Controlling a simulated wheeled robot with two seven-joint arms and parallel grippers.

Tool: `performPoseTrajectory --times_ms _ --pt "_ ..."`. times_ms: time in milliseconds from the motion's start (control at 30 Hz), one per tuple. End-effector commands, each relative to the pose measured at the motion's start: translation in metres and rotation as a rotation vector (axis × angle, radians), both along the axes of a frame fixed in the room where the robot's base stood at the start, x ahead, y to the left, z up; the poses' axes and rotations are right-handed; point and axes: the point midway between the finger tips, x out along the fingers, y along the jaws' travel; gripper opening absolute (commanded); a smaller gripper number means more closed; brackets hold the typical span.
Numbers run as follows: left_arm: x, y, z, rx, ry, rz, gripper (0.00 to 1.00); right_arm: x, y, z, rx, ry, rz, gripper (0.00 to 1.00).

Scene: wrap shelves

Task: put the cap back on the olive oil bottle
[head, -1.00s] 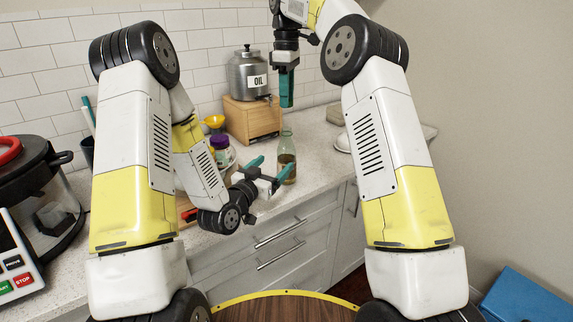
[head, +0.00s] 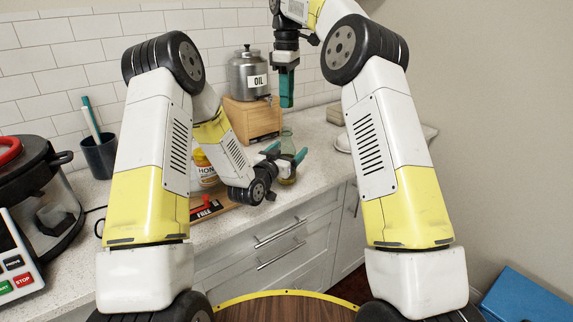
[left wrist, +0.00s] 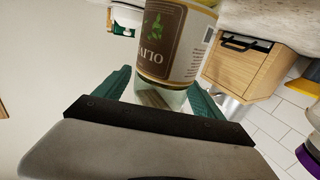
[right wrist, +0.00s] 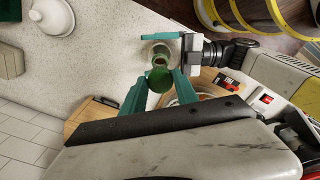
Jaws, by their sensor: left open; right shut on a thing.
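The olive oil bottle (head: 287,138), clear glass with a brown label, stands upright on the counter near its front edge. My left gripper (head: 286,154) is open with its fingers on either side of the bottle. The left wrist view shows the bottle's label (left wrist: 165,40) beyond and between the open fingers (left wrist: 160,82); contact cannot be told. My right gripper (head: 287,103) points down above the bottle. In the right wrist view it is shut on a green cap (right wrist: 160,79), held between its fingertips. The cap cannot be made out in the head view.
A metal oil dispenser (head: 247,72) sits on a wooden box (head: 250,120) behind the bottle. A dark cup (head: 98,157) stands further left.

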Motion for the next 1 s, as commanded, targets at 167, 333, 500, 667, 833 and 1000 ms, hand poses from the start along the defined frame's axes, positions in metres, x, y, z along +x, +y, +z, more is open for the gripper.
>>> performPoseTrajectory --times_ms 167,333,500,667,833,1000 --pt "0.0089 -0.005 0.0003 0.0 0.0 -0.001 0.79 0.0 0.0 0.0 0.0 0.0 0.0 0.0" --pt "0.0097 -0.0054 0.0002 0.0 0.0 -0.001 0.79 0.0 0.0 0.0 0.0 0.0 0.0 0.0" --pt "0.0096 -0.0051 0.0002 0.0 0.0 -0.001 0.69 0.0 0.0 0.0 0.0 0.0 0.0 0.0" --pt "0.0095 -0.005 0.0002 0.0 0.0 0.0 0.38 0.0 0.0 0.0 0.0 0.0 0.0 0.0" --pt "0.0095 -0.0049 0.0001 0.0 0.0 0.0 0.05 0.0 0.0 0.0 0.0 0.0 0.0 0.0" --pt "0.0094 -0.0049 0.0001 0.0 0.0 0.0 0.0 0.0 0.0 -0.0003 0.0 0.0 0.0 0.0"
